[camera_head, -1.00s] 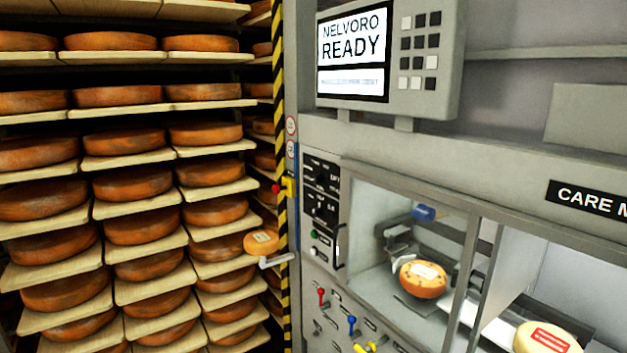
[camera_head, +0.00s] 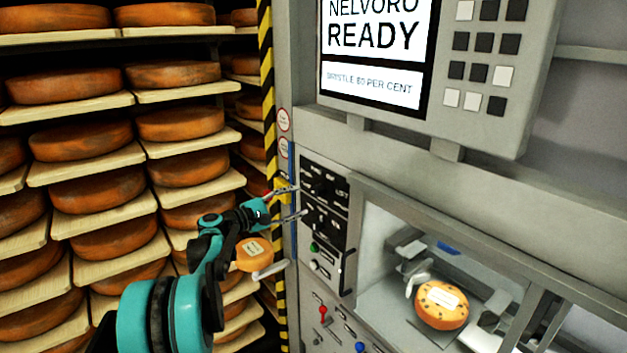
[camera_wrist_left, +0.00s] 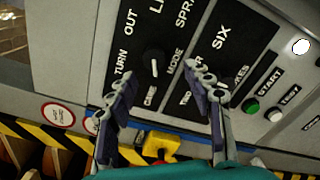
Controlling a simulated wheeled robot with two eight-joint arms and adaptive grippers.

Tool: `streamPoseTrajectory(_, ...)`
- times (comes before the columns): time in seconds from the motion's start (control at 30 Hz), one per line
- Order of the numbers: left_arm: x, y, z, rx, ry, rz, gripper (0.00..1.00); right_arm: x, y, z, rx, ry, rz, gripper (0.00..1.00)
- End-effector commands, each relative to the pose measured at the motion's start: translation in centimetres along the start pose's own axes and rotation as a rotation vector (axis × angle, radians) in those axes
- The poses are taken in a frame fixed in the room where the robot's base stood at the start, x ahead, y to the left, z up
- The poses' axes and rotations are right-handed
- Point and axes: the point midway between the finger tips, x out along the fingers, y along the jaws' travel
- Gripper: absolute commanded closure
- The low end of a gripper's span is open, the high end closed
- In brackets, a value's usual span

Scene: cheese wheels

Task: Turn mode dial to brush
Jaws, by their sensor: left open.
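The mode dial (camera_wrist_left: 153,62) is a dark round knob with a white pointer line on a black panel, ringed by white words such as TURN and OUT. The pointer line runs downward in the left wrist view, toward a small word that looks like CARE. In the head view this upper dial panel (camera_head: 326,184) is left of the glass chamber. My left gripper (camera_head: 300,200) is open, with its two fingers just in front of the panels. In the left wrist view the gripper (camera_wrist_left: 163,77) has its fingertips on either side of the dial, apparently not touching it. My right gripper is out of view.
A second dial panel (camera_head: 323,222) sits just below, with a green button (camera_head: 314,247) under it. The screen (camera_head: 372,45) reads NELVORO READY. A cheese wheel (camera_head: 442,304) lies in the chamber. Loaded cheese shelves (camera_head: 90,168) and a striped post (camera_head: 268,90) stand left.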

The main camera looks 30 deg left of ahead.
Motion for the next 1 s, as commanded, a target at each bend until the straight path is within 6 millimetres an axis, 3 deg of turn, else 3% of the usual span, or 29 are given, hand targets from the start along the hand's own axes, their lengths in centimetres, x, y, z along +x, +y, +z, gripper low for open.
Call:
streamPoseTrajectory(0.13,0.5,0.7,-0.7,-0.020,-0.009,0.023,0.49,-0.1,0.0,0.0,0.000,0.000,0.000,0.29)
streamPoseTrajectory(0.4,4.9,0.7,-0.5,-0.018,-0.009,0.021,0.49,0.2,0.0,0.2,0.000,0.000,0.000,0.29)
streamPoseTrajectory(0.6,7.1,0.8,-0.5,-0.017,-0.008,0.021,0.49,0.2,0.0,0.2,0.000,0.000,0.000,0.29)
streamPoseTrajectory(0.93,7.5,0.8,-0.5,-0.017,-0.007,0.021,0.49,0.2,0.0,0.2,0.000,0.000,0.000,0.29)
streamPoseTrajectory(1.0,7.5,0.8,-0.5,-0.017,-0.007,0.021,0.67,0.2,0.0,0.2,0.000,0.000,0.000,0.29)
